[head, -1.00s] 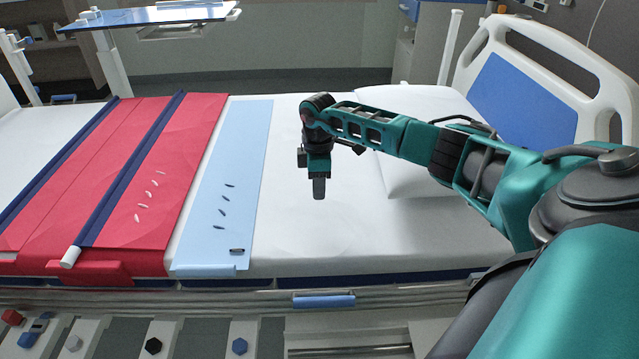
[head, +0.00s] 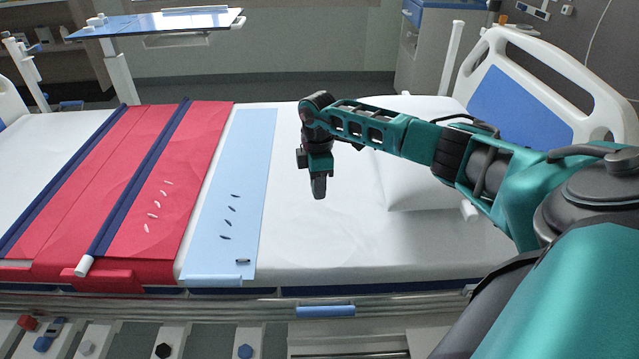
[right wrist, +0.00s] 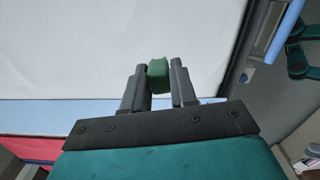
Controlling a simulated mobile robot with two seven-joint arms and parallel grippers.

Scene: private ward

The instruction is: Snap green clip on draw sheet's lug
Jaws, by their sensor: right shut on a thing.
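My right gripper (head: 318,188) hangs pointing down over the white bed sheet, to the right of the light blue draw sheet (head: 250,165). In the right wrist view its two fingers are closed on a small green clip (right wrist: 158,74). The clip is hidden or too small to make out in the head view. A small dark-rimmed piece (head: 243,261), possibly the lug, lies near the blue sheet's front end, to the left of my gripper and nearer the bed's front edge. Several dark marks run along that sheet. My left gripper is not in view.
A red sheet (head: 140,200) with dark blue bars lies left of the blue one. A pillow (head: 420,170) and headboard (head: 525,95) are at right. Bed rail (head: 400,304) and several coloured knobs (head: 163,351) line the front. An overbed table (head: 160,20) stands behind.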

